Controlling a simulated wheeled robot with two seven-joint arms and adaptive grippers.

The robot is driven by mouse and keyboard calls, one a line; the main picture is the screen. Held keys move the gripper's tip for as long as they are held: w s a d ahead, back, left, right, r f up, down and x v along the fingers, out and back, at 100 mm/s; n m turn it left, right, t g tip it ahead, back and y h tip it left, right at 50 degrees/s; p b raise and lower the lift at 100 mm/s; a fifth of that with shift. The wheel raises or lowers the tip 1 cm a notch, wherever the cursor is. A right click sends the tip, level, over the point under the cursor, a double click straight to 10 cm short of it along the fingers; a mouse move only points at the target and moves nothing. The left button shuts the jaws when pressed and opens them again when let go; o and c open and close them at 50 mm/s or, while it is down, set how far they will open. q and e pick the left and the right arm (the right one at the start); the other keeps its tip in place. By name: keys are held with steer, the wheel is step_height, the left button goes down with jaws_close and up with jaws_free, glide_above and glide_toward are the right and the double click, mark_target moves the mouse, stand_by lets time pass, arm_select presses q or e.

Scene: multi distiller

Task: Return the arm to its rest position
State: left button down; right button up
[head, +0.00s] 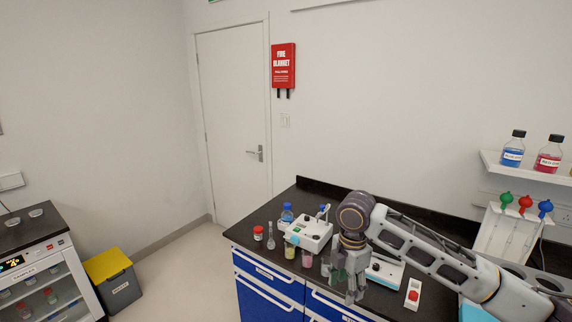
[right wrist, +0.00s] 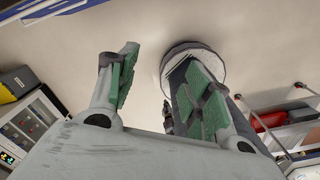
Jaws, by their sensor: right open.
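My right arm reaches in from the right in the head view and bends down over the black bench. Its gripper (head: 347,284) points downward in front of the white devices at the bench's front edge. In the right wrist view the two green-padded fingers of the right gripper (right wrist: 160,85) stand well apart, with nothing held between them. Pale floor shows beyond them. My left gripper does not show in either view.
A white device (head: 309,233), a blue-capped bottle (head: 287,214), a red-lidded jar (head: 258,233) and a flask (head: 271,240) stand on the bench (head: 262,215). A small white box with a red top (head: 412,295) is beside my arm. A shelf (head: 525,168) holds bottles at right.

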steer(key=w+f+m+t+y, duration=0.1)
steer(key=w+f+m, duration=0.35)
steer(key=f, duration=0.55)
steer(key=w+f+m+t+y, duration=0.15)
steer(key=w+f+m, duration=0.35)
steer(key=f, duration=0.6)
steer(key=s+d+f+m, duration=0.3)
steer(key=f, duration=0.8)
steer(key=s+d+f+m, duration=0.2)
steer(key=d+f, duration=0.1)
steer(key=f, duration=0.8)
steer(key=s+d+f+m+h, duration=0.1)
steer(key=s+d+f+m, duration=0.1)
steer(key=s+f, duration=0.8)
steer(key=s+d+f+m+h, duration=0.1)
steer(key=s+d+f+m, duration=0.15)
steer(key=s+f, duration=1.05)
steer(key=s, duration=0.7)
steer(key=s+f+m+g, duration=0.1)
steer(key=s+f, duration=0.1)
steer(key=s, duration=0.8)
steer(key=s+f, duration=0.3)
steer(key=s, duration=0.7)
steer(key=shift+s+d+f+m, duration=0.2)
steer(key=shift+s+f+m, duration=0.1)
steer(key=shift+f+m, duration=0.1)
